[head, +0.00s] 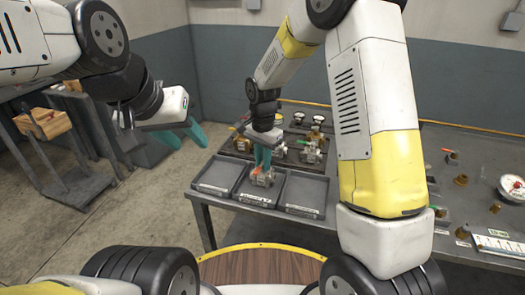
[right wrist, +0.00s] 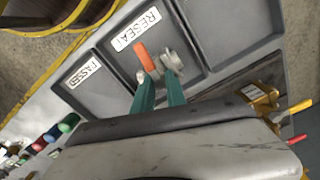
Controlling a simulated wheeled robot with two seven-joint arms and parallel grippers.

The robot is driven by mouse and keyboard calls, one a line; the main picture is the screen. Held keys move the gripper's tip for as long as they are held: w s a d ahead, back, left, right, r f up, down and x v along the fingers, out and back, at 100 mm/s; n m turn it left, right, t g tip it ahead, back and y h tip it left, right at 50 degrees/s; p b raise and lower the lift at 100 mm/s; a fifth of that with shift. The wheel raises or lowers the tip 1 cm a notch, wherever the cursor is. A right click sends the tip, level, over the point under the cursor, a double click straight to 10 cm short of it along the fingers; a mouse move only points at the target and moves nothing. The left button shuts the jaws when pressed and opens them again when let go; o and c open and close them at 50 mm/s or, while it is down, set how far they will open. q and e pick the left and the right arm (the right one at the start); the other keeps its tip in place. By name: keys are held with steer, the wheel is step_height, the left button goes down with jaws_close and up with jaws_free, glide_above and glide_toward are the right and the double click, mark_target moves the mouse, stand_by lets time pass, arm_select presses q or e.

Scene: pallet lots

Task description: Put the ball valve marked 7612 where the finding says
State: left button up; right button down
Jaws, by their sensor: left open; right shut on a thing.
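My right gripper (head: 262,160) is shut on a metal ball valve (head: 264,179) with an orange handle, at the middle grey tray (head: 257,200). In the right wrist view the valve (right wrist: 172,62) is between the teal fingertips (right wrist: 160,83), over the tray labelled RESEAT (right wrist: 118,48). I cannot tell whether it touches the tray floor. The number 7612 is not readable. Beside it is the tray labelled PASSED (right wrist: 88,80), and a third tray (right wrist: 235,25) whose label is not readable. No written finding is readable. My left gripper (head: 188,140) is open and empty, left of the table.
More valves (head: 312,152) stand on a dark board behind the trays. Fittings (head: 461,180), a pressure gauge (head: 511,187) and a chart-like sheet (head: 495,246) are on the table's right. A cart with a wooden block (head: 42,123) stands at the left. The floor between is clear.

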steer(key=shift+f, duration=0.1)
steer(key=c, duration=1.4)
jaws_free()
steer(key=shift+o, duration=0.2)
steer(key=s+d+r+n+t+y, duration=0.1)
steer(key=s+d+r, duration=0.1)
steer(key=r, duration=0.7)
steer(key=s+d+r+n, duration=0.1)
steer(key=s+d+r, duration=0.15)
steer(key=r, duration=0.65)
steer(key=s+d+r+n+t, duration=0.1)
steer(key=s+d+n, duration=0.1)
steer(key=s, duration=0.3)
steer(key=s+d+r+n+t, duration=0.2)
steer(key=s+d, duration=0.2)
steer(key=s, duration=0.2)
steer(key=s+d+r+n+t+y, duration=0.1)
steer(key=s+d+r+n+t, duration=0.1)
steer(key=s, duration=0.4)
steer(key=shift+s+d, duration=0.25)
steer(key=shift+d, duration=0.2)
